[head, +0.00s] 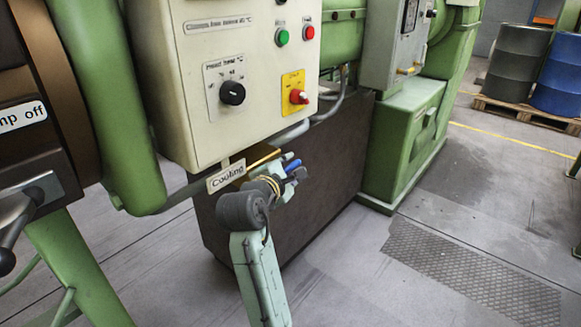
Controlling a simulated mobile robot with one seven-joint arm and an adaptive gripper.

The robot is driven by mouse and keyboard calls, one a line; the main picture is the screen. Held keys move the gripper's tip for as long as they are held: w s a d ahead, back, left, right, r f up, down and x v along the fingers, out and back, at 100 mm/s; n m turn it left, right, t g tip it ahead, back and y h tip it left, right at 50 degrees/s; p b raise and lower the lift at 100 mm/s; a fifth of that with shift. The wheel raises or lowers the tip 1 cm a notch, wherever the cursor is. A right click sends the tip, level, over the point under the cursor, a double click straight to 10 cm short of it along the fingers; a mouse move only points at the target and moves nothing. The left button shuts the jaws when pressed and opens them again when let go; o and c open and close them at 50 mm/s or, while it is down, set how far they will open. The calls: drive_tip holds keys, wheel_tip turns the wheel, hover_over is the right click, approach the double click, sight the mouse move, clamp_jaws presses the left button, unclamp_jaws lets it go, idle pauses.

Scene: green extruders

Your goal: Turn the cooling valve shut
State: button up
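A white tag reading "Cooling" (226,177) hangs below the cream control box. Beside it a thin brass-coloured pipe (263,159) runs up to the right. A small blue part (292,165), which looks like the cooling valve's handle, shows at the pipe's right. My arm rises from the bottom, and my gripper (297,174) is at the blue part, overlapping it in the picture. The fingers are small and partly hidden, so I cannot tell whether they touch or grip it. The valve body is mostly hidden behind my wrist.
The control box (200,130) overhangs close above, with a black knob (232,93) and a red switch (298,97). A dark cabinet (330,150) stands behind my gripper. Green machine parts (135,185) are at left. The floor at right is open.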

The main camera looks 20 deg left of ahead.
clamp_jaws()
idle(0.6)
